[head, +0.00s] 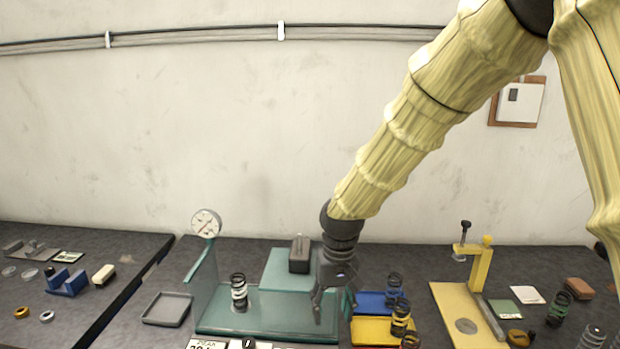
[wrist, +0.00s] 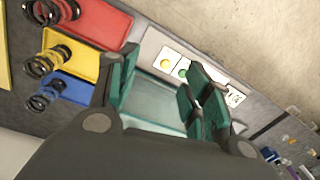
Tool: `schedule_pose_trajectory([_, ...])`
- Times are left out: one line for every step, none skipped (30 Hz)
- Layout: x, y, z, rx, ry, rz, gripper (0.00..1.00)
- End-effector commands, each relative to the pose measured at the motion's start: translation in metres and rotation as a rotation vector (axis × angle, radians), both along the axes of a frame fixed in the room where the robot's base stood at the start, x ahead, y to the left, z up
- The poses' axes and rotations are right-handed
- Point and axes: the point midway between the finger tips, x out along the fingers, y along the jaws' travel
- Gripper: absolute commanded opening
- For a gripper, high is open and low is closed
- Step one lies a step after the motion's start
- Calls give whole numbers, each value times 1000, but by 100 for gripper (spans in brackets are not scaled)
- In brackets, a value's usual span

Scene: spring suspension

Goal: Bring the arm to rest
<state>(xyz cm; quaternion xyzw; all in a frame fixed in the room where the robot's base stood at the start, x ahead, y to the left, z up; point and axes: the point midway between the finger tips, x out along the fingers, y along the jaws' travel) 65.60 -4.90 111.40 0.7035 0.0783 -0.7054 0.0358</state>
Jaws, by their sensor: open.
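My arm, in a pale yellow sleeve, reaches down from the upper right in the head view. My gripper (head: 330,300) hangs above the right end of the teal test stand (head: 262,322). In the wrist view its two green-padded fingers (wrist: 158,95) stand apart with nothing between them. The stand's pale teal surface and a strip of cards (wrist: 180,68) show beyond the fingers. Whether the fingertips touch the stand cannot be told.
A dial gauge (head: 206,223) rises at the stand's left, near a black-and-white spring (head: 239,292). Blue (head: 369,301) and yellow (head: 371,331) trays with springs lie right of my gripper. A yellow press (head: 462,310) stands farther right. A grey tray (head: 167,309) lies left.

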Motion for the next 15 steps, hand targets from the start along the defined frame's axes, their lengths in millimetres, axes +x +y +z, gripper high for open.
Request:
schedule_pose_trajectory([-4, -4, -20, 6, 9, -4, 49])
schedule_pose_trajectory([-6, -5, -30, 10, 11, -7, 49])
schedule_pose_trajectory([-8, -8, -46, 17, 13, -12, 49])
schedule_pose_trajectory([-12, -10, -60, 23, 16, -17, 49])
schedule_pose_trajectory([-15, -13, -73, 29, 17, -22, 49])
schedule_pose_trajectory([-20, -17, -92, 36, 19, -29, 49])
schedule_pose_trajectory([-25, -20, -107, 40, 21, -34, 49])
schedule_pose_trajectory([-29, -24, -120, 45, 21, -39, 49])
schedule_pose_trajectory([-36, -28, -138, 51, 22, -46, 49])
schedule_pose_trajectory([-41, -31, -151, 54, 22, -52, 49])
schedule_pose_trajectory([-46, -34, -163, 57, 21, -58, 49])
schedule_pose_trajectory([-53, -39, -179, 61, 23, -65, 49])
schedule_pose_trajectory([-59, -42, -190, 64, 22, -70, 49])
schedule_pose_trajectory([-64, -45, -201, 67, 22, -75, 49])
schedule_pose_trajectory([-72, -49, -216, 68, 22, -82, 49])
